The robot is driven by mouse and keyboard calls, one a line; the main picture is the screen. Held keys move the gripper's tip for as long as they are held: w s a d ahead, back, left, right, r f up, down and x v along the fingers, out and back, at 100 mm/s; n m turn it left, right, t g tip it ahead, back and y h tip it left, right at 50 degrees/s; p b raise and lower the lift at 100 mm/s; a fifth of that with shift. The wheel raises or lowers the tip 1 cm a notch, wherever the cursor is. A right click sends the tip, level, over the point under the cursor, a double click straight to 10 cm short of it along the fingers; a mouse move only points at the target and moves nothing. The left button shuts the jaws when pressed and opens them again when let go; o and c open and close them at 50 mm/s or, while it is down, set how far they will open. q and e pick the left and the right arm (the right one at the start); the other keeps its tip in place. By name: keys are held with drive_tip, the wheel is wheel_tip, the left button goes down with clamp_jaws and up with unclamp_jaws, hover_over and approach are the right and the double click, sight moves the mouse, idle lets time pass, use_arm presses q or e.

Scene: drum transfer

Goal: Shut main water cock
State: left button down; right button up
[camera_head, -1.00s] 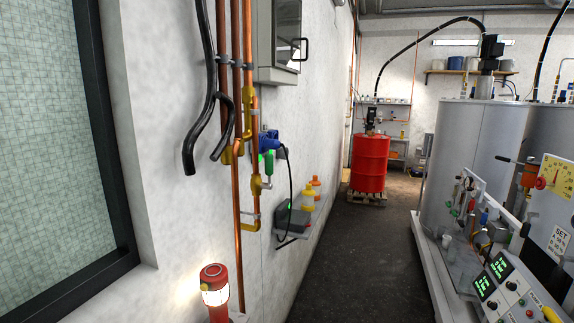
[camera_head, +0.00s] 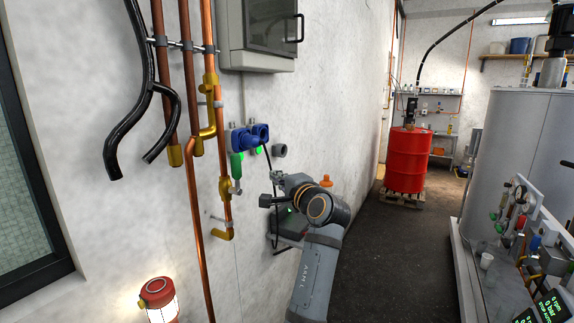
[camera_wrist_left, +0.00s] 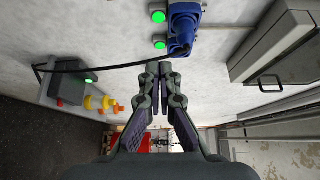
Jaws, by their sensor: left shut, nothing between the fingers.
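Copper pipes with brass fittings run down the wall in the head view. On the right-hand pipe is a brass valve body (camera_head: 226,187) with an upright green handle (camera_head: 236,165) beside it; I take this as the water cock. My left gripper (camera_head: 268,188) is a little to the right of the valve, apart from it, fingers toward the wall. In the left wrist view its fingers (camera_wrist_left: 159,70) are together and empty, in front of bare wall. The valve does not show clearly in that view. My right gripper is not in view.
A blue socket (camera_head: 250,137) with a black cable is on the wall above my left gripper; it also shows in the wrist view (camera_wrist_left: 184,25). A grey shelf unit (camera_wrist_left: 68,85) with yellow bottles, a wall cabinet (camera_head: 258,35) and a lit red lamp (camera_head: 158,298) are nearby.

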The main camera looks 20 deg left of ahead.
sight(237, 174)
use_arm(q)
drive_tip(key=w+a+r+p, duration=0.2)
drive_tip(key=w+a+p, duration=0.35)
drive_tip(key=a, duration=0.35)
drive_tip(key=s, duration=0.1)
drive_tip(key=s+p, duration=0.1)
drive_tip(key=s, duration=0.1)
drive_tip(key=s+p, duration=0.1)
drive_tip(key=s, duration=0.1)
drive_tip(key=shift+a+f, duration=0.2)
drive_tip(key=shift+a, duration=0.2)
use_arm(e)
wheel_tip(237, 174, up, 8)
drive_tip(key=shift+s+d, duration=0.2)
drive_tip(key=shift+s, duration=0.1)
use_arm(q)
drive_tip(key=shift+w+f, duration=0.15)
drive_tip(key=shift+w, duration=0.05)
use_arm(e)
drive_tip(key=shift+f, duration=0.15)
